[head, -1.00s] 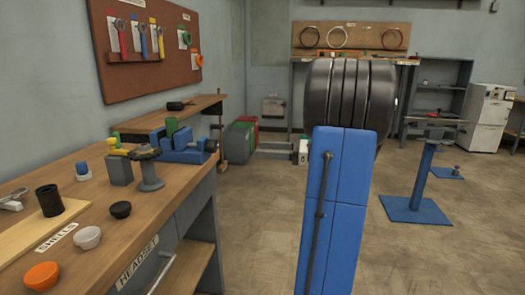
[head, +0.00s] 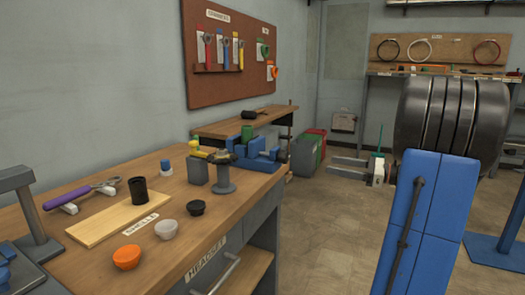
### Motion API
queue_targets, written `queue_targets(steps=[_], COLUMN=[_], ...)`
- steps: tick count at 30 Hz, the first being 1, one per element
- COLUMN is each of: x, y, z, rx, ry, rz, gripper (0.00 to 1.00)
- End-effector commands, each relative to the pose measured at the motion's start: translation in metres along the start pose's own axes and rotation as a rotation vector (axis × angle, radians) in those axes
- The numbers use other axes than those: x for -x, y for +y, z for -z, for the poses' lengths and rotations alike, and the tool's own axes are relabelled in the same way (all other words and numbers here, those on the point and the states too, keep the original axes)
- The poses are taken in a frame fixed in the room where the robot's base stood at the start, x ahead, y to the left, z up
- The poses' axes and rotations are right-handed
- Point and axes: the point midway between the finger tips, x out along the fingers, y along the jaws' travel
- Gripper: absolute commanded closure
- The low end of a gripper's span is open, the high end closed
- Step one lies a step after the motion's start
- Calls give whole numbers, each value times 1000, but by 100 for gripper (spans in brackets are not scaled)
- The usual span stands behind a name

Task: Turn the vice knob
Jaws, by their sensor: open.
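The vice's knob is too small or hidden to make out clearly. My blue arm link with its black ribbed joint rises at the right of the head view, well apart from the vice.
The workbench (head: 244,205) runs along the left wall. It bears a wooden board (head: 105,219), a black cup (head: 138,190), orange (head: 126,258), white and black caps, and a purple-handled tool (head: 66,198). Floor (head: 318,225) is clear between bench and arm.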

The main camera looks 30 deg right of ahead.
Motion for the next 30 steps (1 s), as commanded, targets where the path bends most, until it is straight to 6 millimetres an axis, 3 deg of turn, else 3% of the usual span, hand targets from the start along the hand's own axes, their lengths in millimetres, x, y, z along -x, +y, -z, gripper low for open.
queue_targets(steps=[30], x=[0], y=[0], z=[-1], rx=[1837], ry=[-1], rz=[0], gripper=[41])
